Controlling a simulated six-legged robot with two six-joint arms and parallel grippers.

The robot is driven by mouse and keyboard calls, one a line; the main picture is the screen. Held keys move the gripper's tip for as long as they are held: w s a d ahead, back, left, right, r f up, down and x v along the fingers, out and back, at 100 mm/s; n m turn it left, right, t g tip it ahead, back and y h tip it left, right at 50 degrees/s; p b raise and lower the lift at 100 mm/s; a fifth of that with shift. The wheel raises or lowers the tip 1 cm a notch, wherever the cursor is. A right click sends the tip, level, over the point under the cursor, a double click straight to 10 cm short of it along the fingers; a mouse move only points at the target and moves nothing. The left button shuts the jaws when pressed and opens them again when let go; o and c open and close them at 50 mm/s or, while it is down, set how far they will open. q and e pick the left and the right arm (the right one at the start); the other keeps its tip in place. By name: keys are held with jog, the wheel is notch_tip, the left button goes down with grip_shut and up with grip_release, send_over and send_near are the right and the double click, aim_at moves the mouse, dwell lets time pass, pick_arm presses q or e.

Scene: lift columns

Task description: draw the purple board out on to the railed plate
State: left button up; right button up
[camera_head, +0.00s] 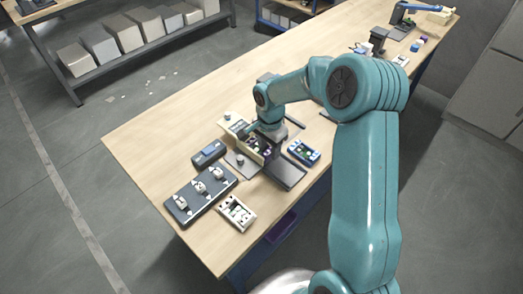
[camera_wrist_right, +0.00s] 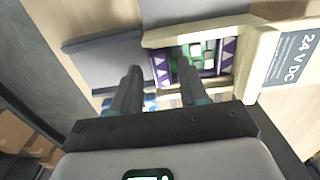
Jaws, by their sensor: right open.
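The purple board (camera_wrist_right: 226,55), with green and pale parts and white triangle marks, sits inside a cream housing (camera_wrist_right: 262,62) in the wrist view. The housing also shows in the head view (camera_head: 234,127), partly hidden by my right gripper. A grey plate (camera_wrist_right: 100,60), apparently the railed plate, lies beside the housing's open side; it also shows in the head view (camera_head: 287,173). My right gripper (camera_wrist_right: 158,65) is open. My left gripper is not in view.
A blue-edged board (camera_head: 303,152) lies right of the plate. A black tray with several pale connectors (camera_head: 201,190), a cream box (camera_head: 237,212) and a dark blue device (camera_head: 209,153) stand at the left. The table (camera_head: 160,125) is clear toward its far left.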

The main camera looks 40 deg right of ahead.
jog(key=shift+w, duration=0.1)
jog(key=c, duration=0.8)
jog(key=shift+o, duration=0.2)
jog(key=shift+s+d+b, duration=0.2)
jog(key=shift+s+b, duration=0.9)
jog(key=shift+s, duration=1.45)
jog(key=shift+s+d+b, duration=0.2)
jog(key=shift+s+b, duration=0.5)
jog(key=shift+s, duration=1.65)
jog(key=o, duration=0.7)
jog(key=shift+o, duration=0.2)
jog(key=shift+r, duration=0.1)
